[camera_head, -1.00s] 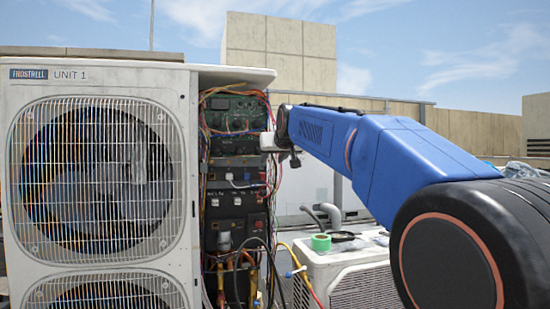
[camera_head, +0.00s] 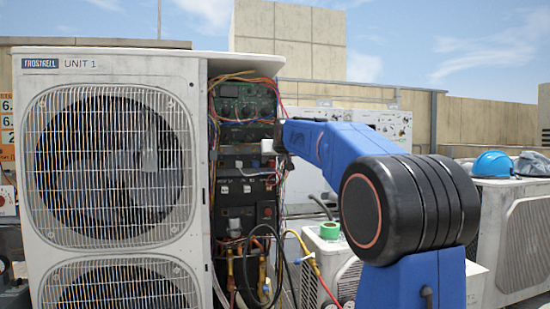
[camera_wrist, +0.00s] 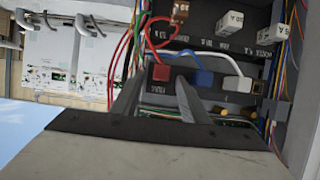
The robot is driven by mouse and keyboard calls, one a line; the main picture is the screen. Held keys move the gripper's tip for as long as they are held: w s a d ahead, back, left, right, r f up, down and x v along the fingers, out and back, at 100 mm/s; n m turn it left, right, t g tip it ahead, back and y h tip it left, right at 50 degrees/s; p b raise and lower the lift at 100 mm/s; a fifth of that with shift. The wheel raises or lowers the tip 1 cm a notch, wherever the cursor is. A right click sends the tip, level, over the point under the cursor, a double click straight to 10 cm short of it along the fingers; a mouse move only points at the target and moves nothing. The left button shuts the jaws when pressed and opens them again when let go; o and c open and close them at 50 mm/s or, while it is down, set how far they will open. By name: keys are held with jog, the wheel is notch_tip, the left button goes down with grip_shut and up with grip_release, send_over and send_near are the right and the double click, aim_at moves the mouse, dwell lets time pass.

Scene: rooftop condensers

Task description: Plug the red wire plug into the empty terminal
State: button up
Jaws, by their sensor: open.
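The red plug (camera_wrist: 161,72), with a red wire looping up from it, shows in the wrist view in a row on a dark terminal strip. A blue plug (camera_wrist: 203,77) and a white plug (camera_wrist: 238,83) sit to its right in the same row. A small brownish square opening (camera_wrist: 258,88) beside the white plug looks like an empty terminal. My gripper (camera_wrist: 158,92) is open, its two fingers pointing at the strip. The red plug appears between the fingertips or just beyond them; I cannot tell if they touch it. In the head view the plugs are too small to tell apart.
The open electrical bay (camera_head: 243,170) of the condenser Unit 1 (camera_head: 105,160) has loose wires down its side. A low unit with green tape (camera_head: 329,230) stands right of the bay.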

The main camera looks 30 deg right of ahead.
jog(key=shift+w+d+f, duration=0.1)
jog(key=shift+w, duration=0.25)
grip_shut()
dwell(0.3)
